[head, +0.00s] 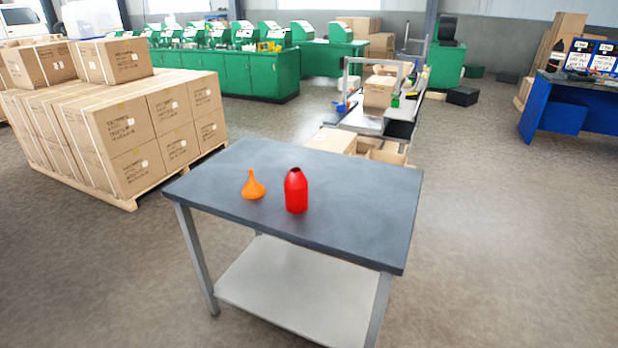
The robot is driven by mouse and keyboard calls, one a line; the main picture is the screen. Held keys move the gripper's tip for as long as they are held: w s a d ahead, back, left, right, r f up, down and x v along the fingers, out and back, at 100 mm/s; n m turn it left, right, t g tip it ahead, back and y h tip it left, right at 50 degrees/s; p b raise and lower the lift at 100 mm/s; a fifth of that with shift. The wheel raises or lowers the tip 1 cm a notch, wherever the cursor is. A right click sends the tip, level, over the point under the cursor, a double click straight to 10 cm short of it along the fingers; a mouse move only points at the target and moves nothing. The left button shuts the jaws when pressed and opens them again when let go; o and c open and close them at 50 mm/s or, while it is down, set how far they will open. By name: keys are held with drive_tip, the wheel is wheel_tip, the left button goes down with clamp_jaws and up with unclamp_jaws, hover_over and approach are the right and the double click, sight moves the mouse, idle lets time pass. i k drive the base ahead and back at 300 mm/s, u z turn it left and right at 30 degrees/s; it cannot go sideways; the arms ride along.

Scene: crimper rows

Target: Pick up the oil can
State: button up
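A red bottle-shaped can (296,192) with a dark opening at its top stands upright on the grey table (350,200), near its front edge. Just left of it stands a smaller orange piece (253,187), wide at the bottom with a thin spout pointing up, like an upturned funnel. The two are close but apart. The red one looks most like the oil can, though I see no label on either. My gripper is not in the head view, and nothing touches either piece.
A pallet of stacked cartons (130,140) stands left of the table. A conveyor line (380,110) with boxes lies behind it. Green machine benches (240,72) line the back, and a blue workbench (560,105) is at the right. The floor in front and to the right is clear.

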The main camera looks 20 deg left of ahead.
sight(295, 183)
drive_tip(key=i, duration=0.15)
drive_tip(key=u, duration=2.95)
drive_tip(key=i, duration=2.7)
drive_tip(key=z, duration=2.65)
drive_tip(key=i, duration=0.45)
drive_tip(key=u, duration=0.05)
